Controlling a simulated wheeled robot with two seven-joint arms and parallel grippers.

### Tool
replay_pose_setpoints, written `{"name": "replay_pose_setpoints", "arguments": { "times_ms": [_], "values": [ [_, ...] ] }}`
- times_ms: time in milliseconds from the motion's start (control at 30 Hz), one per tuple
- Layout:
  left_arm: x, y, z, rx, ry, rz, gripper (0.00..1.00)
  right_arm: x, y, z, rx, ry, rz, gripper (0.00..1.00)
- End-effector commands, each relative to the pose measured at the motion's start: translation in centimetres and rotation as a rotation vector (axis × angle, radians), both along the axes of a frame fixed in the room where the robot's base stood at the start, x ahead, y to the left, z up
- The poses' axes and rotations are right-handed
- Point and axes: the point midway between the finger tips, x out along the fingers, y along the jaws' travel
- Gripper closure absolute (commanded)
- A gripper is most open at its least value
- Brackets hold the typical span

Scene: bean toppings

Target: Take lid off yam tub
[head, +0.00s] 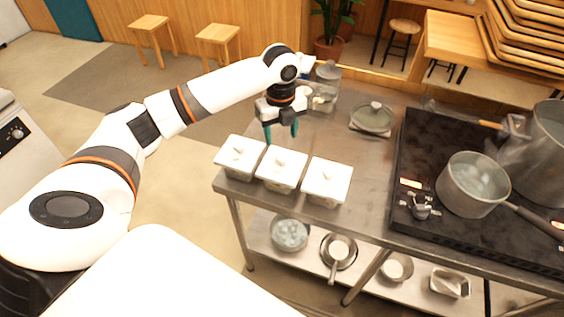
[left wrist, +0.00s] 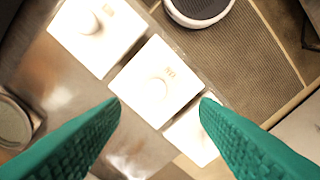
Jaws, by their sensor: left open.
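Three white tubs stand in a row at the counter's near left corner: a left tub (head: 240,157), a middle tub (head: 281,168) and a right tub (head: 326,181). Each has a white lid with a knob on top. Small labels show on two lids in the left wrist view, too blurred to read, so I cannot tell which is the yam tub. My left gripper (head: 283,133) is open and empty, with green fingers pointing down above and behind the middle tub. In the left wrist view, the middle lid (left wrist: 140,85) appears between and beyond the fingertips. My right gripper is out of view.
Glass jars (head: 326,85) stand behind the gripper, and a glass-lidded dish (head: 371,117) sits at the back. A black stove (head: 426,160) with a steel pot (head: 463,199) is on the right. Pans and bowls lie on the lower shelf (head: 309,269). Counter between tubs and stove is clear.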

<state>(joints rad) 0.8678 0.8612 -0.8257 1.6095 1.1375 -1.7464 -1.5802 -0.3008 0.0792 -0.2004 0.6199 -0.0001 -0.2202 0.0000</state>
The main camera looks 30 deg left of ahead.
Motion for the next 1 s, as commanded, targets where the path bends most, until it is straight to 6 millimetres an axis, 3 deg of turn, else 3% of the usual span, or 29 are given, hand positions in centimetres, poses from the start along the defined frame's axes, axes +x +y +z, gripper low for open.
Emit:
{"name": "replay_pose_setpoints", "arguments": {
  "times_ms": [100,367,533,700,967,1000],
  "values": [
    [-0.1,0.0,-1.9,0.000,0.004,0.002,0.44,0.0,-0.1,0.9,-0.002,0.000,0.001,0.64],
    [0.1,0.0,-4.1,0.000,0.001,0.001,0.44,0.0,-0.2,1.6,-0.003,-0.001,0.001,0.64],
    [0.6,0.1,-6.4,-0.001,0.003,0.002,0.44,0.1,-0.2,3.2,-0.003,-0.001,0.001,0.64],
    [0.6,0.1,-8.5,0.000,0.000,0.002,0.44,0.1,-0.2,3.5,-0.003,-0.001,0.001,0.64],
    [0.6,0.2,-8.9,0.001,-0.002,0.001,0.44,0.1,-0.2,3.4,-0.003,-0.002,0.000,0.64],
    [0.6,0.2,-8.9,0.001,-0.002,0.001,0.49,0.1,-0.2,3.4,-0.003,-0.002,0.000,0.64]
  ]
}}
